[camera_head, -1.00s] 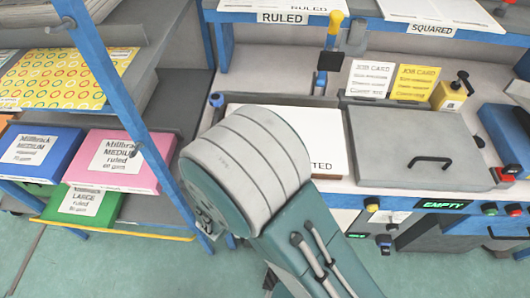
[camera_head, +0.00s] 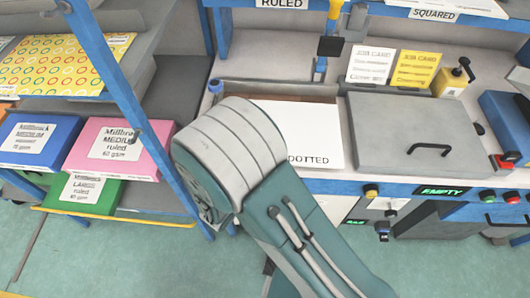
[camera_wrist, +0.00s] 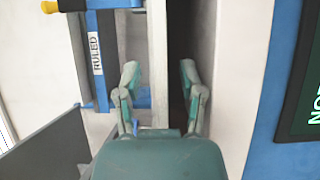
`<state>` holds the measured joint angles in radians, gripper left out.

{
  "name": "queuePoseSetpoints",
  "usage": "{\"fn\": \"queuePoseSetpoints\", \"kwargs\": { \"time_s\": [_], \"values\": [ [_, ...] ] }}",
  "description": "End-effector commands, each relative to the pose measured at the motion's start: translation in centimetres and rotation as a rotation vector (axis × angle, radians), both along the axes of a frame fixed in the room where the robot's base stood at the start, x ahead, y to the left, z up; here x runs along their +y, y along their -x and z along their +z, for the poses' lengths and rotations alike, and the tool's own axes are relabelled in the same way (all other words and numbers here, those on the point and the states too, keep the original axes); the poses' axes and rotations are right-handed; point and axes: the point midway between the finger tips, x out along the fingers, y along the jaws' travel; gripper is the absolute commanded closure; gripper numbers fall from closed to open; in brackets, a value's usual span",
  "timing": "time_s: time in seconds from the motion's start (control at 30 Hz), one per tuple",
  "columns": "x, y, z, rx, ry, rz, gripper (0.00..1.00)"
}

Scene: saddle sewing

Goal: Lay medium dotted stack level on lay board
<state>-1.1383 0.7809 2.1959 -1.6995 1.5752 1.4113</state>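A white flat piece marked DOTTED (camera_head: 316,132) lies on the bench in the head view. My arm covers its left part. I cannot tell whether it is the stack or a label on a board or bin. A brown strip (camera_head: 278,94) shows along its far edge. My gripper is hidden behind my arm in the head view. In the wrist view my gripper (camera_wrist: 163,82) has its two fingers spread apart, with nothing visibly clamped. A pale panel (camera_wrist: 157,45) and a dark gap (camera_wrist: 180,45) lie beyond and between the fingers.
A grey lid with a handle (camera_head: 400,118) is right of the white piece. A display reads EMPTY (camera_head: 443,190). The left rack holds pink (camera_head: 120,148), blue (camera_head: 38,145) and green (camera_head: 82,196) packs.

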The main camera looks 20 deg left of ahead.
Motion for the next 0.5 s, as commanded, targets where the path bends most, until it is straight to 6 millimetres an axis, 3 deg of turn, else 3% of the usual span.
{"fn": "queuePoseSetpoints", "kwargs": {
  "time_s": [0.27, 0.5],
  "values": [
    [0.2, 0.4, -0.1, 0.003, 0.001, 0.002, 0.49],
    [1.5, 4.2, -0.2, 0.002, 0.001, 0.007, 0.49]
  ]
}}
